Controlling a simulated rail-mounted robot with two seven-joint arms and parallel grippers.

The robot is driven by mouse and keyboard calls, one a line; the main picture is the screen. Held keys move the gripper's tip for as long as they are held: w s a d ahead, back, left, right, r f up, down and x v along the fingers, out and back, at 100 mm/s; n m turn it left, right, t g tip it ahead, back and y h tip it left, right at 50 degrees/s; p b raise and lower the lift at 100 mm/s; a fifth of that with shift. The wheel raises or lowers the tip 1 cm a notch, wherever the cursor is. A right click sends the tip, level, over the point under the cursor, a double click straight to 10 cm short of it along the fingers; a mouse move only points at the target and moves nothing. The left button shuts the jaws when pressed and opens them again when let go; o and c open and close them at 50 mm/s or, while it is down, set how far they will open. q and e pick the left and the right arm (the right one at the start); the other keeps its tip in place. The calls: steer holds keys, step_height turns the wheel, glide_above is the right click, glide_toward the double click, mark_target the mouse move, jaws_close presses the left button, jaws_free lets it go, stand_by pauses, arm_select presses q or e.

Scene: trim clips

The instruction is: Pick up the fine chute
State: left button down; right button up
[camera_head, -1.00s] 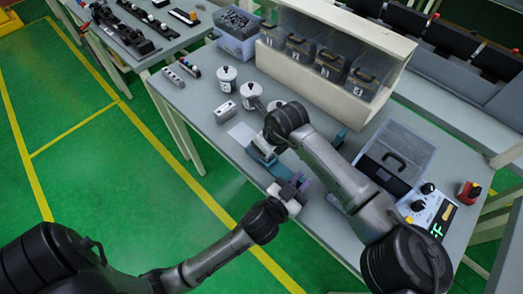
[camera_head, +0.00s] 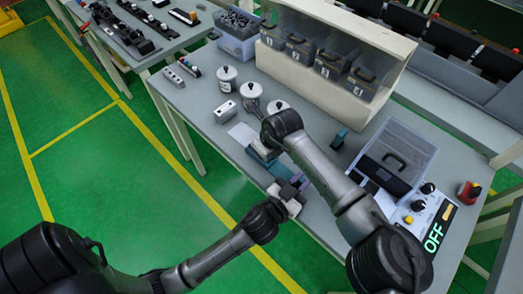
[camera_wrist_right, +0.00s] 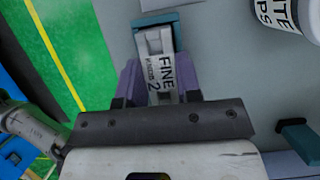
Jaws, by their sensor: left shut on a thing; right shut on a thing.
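The fine chute (camera_wrist_right: 158,70) is a grey channel labelled "FINE" and "2", with a teal end. Purple pieces flank it in the right wrist view. The chute's teal end (camera_head: 262,151) shows left of the forearm. My left gripper (camera_head: 290,193) is at the near table edge, shut at the chute's near end, close to the purple parts. Its exact contact is hidden.
Another teal-ended piece (camera_head: 339,138) lies right of my forearm. A clear case (camera_head: 398,155) and a control panel reading OFF (camera_head: 433,238) are at right.

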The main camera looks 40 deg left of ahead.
steer(key=c, duration=0.3)
steer(key=shift+r, duration=0.15)
step_height(320, 180, up, 10)
stand_by(0.4)
arm_select(q)
steer(key=c, duration=1)
jaws_free()
steer(key=shift+s, duration=0.1)
steer(key=s, duration=1.2)
steer(key=shift+a, duration=0.25)
